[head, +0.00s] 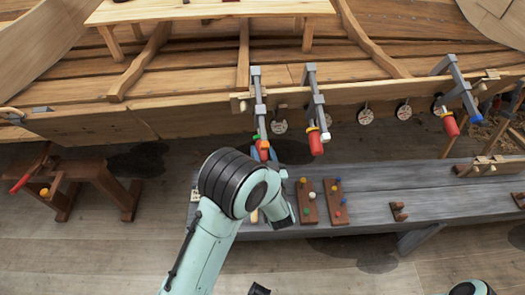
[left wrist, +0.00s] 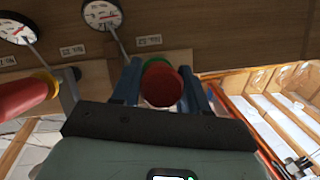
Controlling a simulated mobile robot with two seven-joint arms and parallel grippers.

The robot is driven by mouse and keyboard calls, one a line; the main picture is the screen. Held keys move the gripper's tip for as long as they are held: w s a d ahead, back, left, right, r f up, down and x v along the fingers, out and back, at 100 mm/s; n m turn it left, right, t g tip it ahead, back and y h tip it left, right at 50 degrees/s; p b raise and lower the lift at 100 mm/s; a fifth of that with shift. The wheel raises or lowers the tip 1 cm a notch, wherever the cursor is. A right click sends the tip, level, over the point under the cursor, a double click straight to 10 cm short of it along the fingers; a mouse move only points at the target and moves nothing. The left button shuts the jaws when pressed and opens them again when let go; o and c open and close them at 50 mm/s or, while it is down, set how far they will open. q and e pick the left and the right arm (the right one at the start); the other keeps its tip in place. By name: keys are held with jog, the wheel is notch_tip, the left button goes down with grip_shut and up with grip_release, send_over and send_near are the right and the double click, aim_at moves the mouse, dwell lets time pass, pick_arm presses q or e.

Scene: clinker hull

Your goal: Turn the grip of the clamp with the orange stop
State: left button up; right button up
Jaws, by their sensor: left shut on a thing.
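My left gripper (head: 263,153) is at the red grip (head: 262,146) of the leftmost clamp (head: 258,95) on the hull's edge. In the left wrist view the blue fingers (left wrist: 163,88) stand on both sides of this red grip (left wrist: 162,87), shut on it. A green stop (left wrist: 152,67) shows just behind the grip. The middle clamp (head: 313,90) has a red grip (head: 315,143) and a yellow to orange stop (head: 313,128). The right clamp (head: 458,88) has a red grip (head: 451,125); its stop colour is hard to tell. My right gripper is not in view.
Round dials (head: 365,115) hang along the plank behind the clamps. A grey bench (head: 380,190) below carries pegged boards (head: 307,200). A red-brown trestle (head: 90,180) stands at left. The middle clamp's grip (left wrist: 20,98) is close beside my left gripper.

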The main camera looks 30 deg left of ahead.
pick_arm(q)
jog(key=shift+r+m+g+y+p, duration=0.1)
jog(key=shift+m+g+y+p, duration=0.3)
jog(key=shift+m+y+p, duration=0.1)
dwell(0.3)
jog(key=o, duration=1)
jog(key=shift+w+a, duration=0.1)
jog(key=b+v, duration=0.1)
jog(key=v, duration=1.2)
